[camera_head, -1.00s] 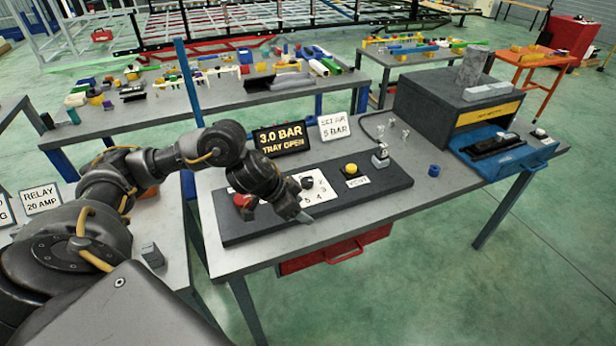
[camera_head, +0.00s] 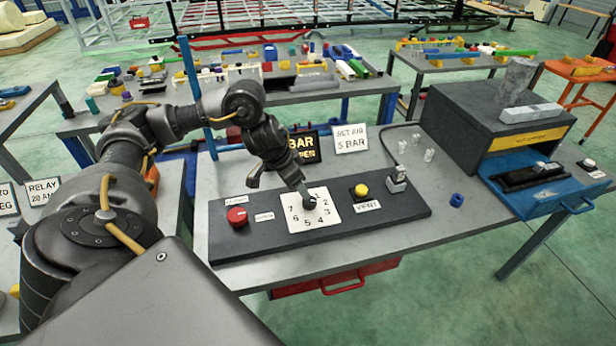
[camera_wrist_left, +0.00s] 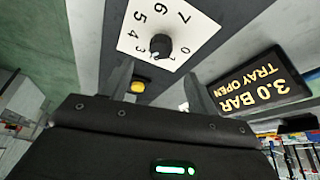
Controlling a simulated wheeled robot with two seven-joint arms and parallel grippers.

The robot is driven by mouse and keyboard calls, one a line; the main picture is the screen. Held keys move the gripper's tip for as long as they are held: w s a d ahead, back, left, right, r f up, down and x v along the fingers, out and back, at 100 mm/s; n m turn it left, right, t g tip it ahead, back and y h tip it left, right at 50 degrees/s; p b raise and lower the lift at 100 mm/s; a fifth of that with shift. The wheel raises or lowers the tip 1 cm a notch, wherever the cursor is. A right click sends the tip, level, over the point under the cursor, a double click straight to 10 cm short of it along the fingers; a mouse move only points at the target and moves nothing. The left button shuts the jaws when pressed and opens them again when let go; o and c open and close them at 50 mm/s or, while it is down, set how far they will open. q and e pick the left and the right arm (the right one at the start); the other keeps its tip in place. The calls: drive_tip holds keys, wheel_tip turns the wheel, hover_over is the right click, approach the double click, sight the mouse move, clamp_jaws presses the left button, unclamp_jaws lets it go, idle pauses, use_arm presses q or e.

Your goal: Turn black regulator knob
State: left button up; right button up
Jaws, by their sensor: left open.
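The black regulator knob (camera_head: 309,202) sits on a white dial plate (camera_head: 327,219) numbered around it, on the dark panel. In the left wrist view the knob (camera_wrist_left: 161,46) shows just beyond my fingertips, with a light mark on its edge towards the 3. My left gripper (camera_head: 279,184) is open, above and behind the knob, one finger close to it in the head view. In the wrist view the fingers (camera_wrist_left: 160,70) are spread with nothing between them. The display (camera_wrist_left: 258,84) reads 3.0 BAR, TRAY OPEN; my arm partly hides it in the head view. My right gripper is out of view.
The panel (camera_head: 235,245) also carries a red button (camera_head: 237,216) left of the dial and a yellow VENT button (camera_head: 360,191) right of it. A sign (camera_head: 350,138) reads SET AIR 5 BAR. A blue tray (camera_head: 577,198) stands open at right.

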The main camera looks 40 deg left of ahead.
sight(309, 201)
use_arm(q)
drive_tip(key=x, duration=0.7)
drive_tip(key=shift+w+f, duration=0.15)
drive_tip(key=shift+f, duration=0.2)
drive_tip(key=shift+w+f, duration=0.1)
drive_tip(key=shift+f, duration=0.2)
drive_tip(key=shift+w+f, duration=0.15)
drive_tip(key=shift+f, duration=0.1)
drive_tip(key=c, duration=1)
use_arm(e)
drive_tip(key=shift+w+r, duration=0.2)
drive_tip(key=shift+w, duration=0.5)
